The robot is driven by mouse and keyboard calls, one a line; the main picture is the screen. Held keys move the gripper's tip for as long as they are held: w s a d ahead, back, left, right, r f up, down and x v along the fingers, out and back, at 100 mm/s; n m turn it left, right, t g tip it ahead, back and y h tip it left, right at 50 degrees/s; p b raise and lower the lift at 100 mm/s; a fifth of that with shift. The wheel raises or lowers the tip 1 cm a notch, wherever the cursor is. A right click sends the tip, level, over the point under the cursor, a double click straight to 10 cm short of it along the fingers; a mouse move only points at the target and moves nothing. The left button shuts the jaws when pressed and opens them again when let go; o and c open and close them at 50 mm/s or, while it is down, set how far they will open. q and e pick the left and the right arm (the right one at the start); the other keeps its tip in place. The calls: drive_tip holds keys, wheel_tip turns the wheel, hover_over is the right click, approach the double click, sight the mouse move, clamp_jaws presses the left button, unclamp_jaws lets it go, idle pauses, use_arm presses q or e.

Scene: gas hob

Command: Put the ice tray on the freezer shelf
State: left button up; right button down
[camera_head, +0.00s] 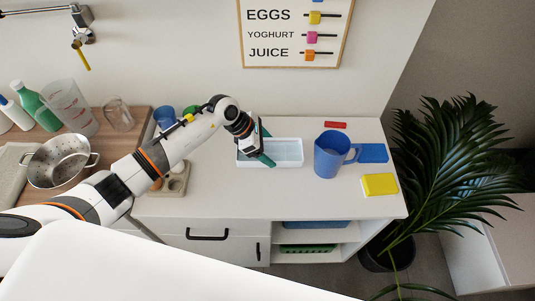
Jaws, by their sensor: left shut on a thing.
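The ice tray (287,158), a white rectangular tray with a pale blue inside, is on or just above the white counter top; I cannot tell whether it touches. My left gripper (265,147) has teal fingers and reaches it from the left. It is shut on the ice tray, near its left half, and its fingers hide part of it. A freezer shelf is not clearly identifiable. Open shelves show below the counter, with a blue bin (315,225) on the upper one and a green rack (308,248) on the lower one. My right gripper is not in view.
A blue jug (328,158) stands right of the tray, near a blue block (373,153), a yellow block (379,184) and a red piece (335,124). An egg holder (172,181) is at left. The counter's front is clear. A plant (445,160) stands at right.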

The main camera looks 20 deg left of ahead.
sight(270, 152)
use_arm(q)
drive_tip(key=shift+f+p, duration=0.3)
drive_tip(key=shift+f, duration=1.7)
drive_tip(key=shift+f, duration=0.1)
drive_tip(key=o, duration=1.4)
